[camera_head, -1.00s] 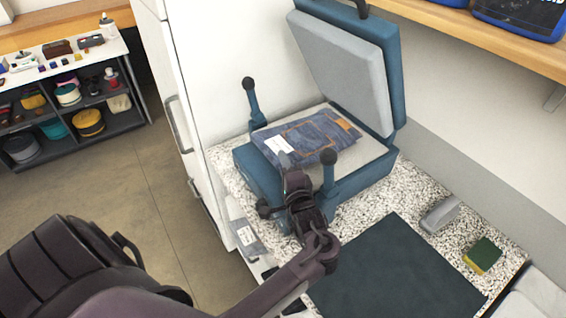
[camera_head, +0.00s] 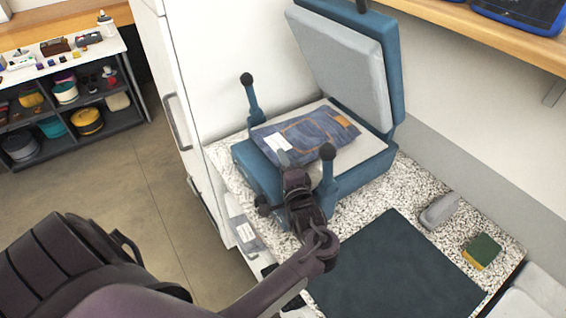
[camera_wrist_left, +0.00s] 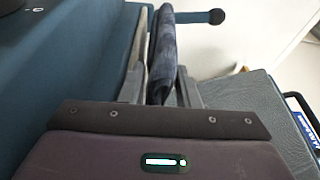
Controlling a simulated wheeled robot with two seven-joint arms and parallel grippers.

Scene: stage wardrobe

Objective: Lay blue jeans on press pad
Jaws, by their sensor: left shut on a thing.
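Folded blue jeans (camera_head: 312,132) with a white tag and a brown patch lie on the pale press pad (camera_head: 370,147) of the open blue press (camera_head: 345,183). My left gripper (camera_head: 287,162) is at the front edge of the pad, at the near edge of the jeans by the tag. In the left wrist view the gripper (camera_wrist_left: 163,95) is shut on a dark blue fold of the jeans (camera_wrist_left: 164,50). The exact grip is partly hidden in the head view. My right gripper is not in view.
The press's raised lid (camera_head: 345,65) stands behind the pad. Two ball-ended levers rise at its sides, the right one (camera_head: 328,170) close to my left gripper. A dark mat (camera_head: 395,270), a grey object (camera_head: 438,210) and a sponge (camera_head: 481,250) lie on the speckled counter.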

